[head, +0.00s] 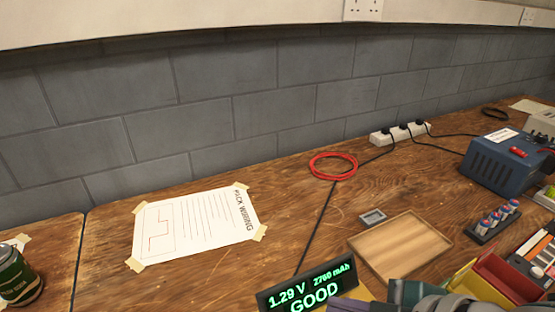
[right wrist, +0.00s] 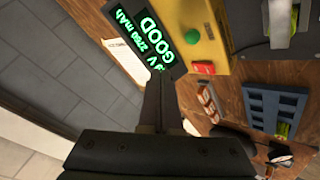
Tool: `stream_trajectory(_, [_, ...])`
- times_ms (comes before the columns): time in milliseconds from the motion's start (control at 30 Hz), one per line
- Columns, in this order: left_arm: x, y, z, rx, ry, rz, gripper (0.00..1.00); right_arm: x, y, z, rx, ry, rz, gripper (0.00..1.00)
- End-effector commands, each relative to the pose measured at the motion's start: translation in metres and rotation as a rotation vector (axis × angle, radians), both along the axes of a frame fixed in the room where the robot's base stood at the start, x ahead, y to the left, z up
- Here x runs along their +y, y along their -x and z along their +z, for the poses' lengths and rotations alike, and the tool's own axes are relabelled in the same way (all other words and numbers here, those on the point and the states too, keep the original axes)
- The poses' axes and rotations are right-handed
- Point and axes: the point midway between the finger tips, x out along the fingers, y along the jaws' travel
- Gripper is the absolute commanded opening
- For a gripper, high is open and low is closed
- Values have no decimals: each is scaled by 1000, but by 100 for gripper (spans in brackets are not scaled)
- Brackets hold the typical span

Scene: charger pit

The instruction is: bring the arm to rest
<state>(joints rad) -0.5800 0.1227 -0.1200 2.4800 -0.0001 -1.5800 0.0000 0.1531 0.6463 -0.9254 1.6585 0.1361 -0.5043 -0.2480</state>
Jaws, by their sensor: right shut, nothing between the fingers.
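My right gripper (right wrist: 158,100) shows in the right wrist view as dark fingers that are shut with nothing between them. It is beside the lit display (right wrist: 150,40) of a yellow tester (right wrist: 200,35). The display also shows in the head view (head: 307,286) and reads 1.29 V, 2760 mAh, GOOD. Grey parts of my right arm cross the bottom right of the head view, and the fingertips cannot be made out there. My left gripper is not in view.
A wooden tray (head: 385,262), a red cable loop (head: 333,176), a power strip (head: 401,134), a blue charger box (head: 497,160) and a taped wiring sheet (head: 195,225) are on the bench. A blue slotted holder (right wrist: 275,105) is near the tester.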

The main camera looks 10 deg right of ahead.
Motion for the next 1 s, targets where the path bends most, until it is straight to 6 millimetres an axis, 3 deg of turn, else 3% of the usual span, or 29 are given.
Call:
stream_trajectory(167, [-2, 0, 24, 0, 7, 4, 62, 26, 20, 42, 90, -97, -139, 0])
stream_trajectory(267, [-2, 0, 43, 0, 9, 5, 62, 26, 40, 79, 197, -171, -327, 0])
stream_trajectory(400, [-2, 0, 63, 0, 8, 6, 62, -5, 75, 115, 350, -222, -610, 0])
stream_trajectory(667, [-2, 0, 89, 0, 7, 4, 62, -74, 157, 157, 577, -212, -1063, 0])
stream_trajectory(1000, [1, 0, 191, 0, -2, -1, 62, -73, 154, 258, 573, -207, -1051, 0])
